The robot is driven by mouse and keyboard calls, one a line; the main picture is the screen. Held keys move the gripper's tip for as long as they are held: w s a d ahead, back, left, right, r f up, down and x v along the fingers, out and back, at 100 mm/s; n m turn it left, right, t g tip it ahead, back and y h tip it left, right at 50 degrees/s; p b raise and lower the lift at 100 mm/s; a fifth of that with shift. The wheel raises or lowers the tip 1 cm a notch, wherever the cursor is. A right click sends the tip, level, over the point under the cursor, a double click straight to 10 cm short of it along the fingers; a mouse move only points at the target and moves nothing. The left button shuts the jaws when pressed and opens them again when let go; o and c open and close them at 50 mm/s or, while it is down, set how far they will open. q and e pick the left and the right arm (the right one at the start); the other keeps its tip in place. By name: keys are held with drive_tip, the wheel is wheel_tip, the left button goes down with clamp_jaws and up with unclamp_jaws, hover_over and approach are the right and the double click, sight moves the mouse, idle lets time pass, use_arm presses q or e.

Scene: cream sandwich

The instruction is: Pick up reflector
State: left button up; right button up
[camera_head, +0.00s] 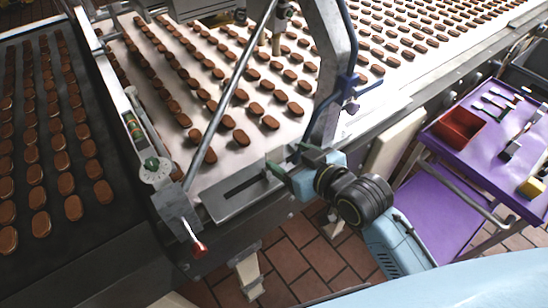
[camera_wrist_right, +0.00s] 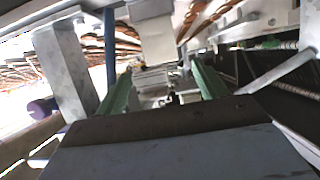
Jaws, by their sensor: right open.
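My right gripper (camera_head: 284,160) reaches in from the lower right to the front edge of the conveyor, beside a grey metal plate (camera_head: 238,190). In the right wrist view its two green fingers stand apart, and the gripper (camera_wrist_right: 164,78) is open. A small metal bracket (camera_wrist_right: 152,80) shows beyond and between the fingers, below a pale block (camera_wrist_right: 154,38). I cannot tell whether either is the reflector, or whether a finger touches anything. No reflector can be made out clearly in the head view. My left gripper is out of view.
Brown biscuits lie in rows on the white belt (camera_head: 225,150) and the dark belt (camera_head: 105,215). A slanted rod (camera_head: 228,100) and a grey frame post (camera_head: 335,60) rise near the gripper. A purple cart (camera_head: 480,150) with a red bin (camera_head: 458,128) stands right.

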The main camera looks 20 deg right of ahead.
sight(275, 151)
drive_tip(key=shift+x, duration=3.3)
drive_tip(key=shift+s+f, duration=0.1)
drive_tip(key=shift+f, duration=0.05)
drive_tip(key=c, duration=1.1)
